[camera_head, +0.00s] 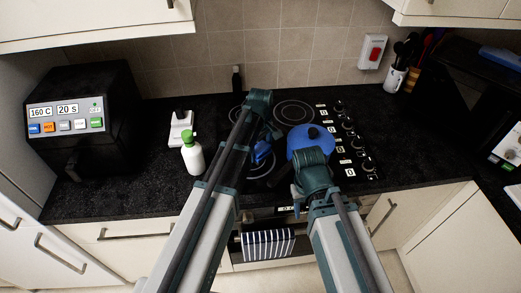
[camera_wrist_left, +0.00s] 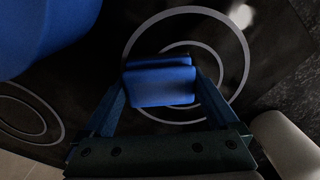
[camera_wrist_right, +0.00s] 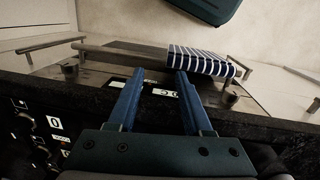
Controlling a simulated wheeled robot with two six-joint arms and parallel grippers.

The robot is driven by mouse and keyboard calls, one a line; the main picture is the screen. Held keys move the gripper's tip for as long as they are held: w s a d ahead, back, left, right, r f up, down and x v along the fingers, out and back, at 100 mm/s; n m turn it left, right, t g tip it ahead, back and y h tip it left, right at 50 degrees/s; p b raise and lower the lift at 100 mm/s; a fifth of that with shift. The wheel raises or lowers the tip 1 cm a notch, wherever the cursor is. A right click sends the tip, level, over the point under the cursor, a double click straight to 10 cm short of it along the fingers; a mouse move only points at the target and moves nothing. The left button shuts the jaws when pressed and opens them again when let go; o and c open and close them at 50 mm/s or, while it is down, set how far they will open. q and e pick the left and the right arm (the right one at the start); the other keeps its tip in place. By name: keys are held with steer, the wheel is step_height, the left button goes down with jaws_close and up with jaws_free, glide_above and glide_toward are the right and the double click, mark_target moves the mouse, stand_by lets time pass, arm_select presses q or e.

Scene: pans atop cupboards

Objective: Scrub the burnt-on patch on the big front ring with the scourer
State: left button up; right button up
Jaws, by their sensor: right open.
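The blue scourer (camera_wrist_left: 160,84) is between the fingertips of my left gripper (camera_wrist_left: 160,92), which is shut on it. It also shows in the head view (camera_head: 262,151), low over the front left of the hob. The big front ring (camera_wrist_left: 232,45) lies around and beneath the scourer in the left wrist view. I cannot tell whether the scourer touches the glass. No burnt patch shows; the scourer and gripper cover part of the ring. My right gripper (camera_wrist_right: 160,80) is open and empty, with the oven front beyond its fingers.
A blue pan (camera_head: 303,137) stands on the hob, right of my left gripper. A white bottle with a green cap (camera_head: 193,159) stands left of the hob. A striped towel (camera_head: 267,245) hangs on the oven rail. Control knobs (camera_head: 347,142) line the hob's right side.

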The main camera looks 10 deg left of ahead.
arm_select(q)
steer(key=c, duration=1.2)
step_height(320, 180, up, 5)
steer(key=p, duration=0.5)
steer(key=shift+r, duration=0.1)
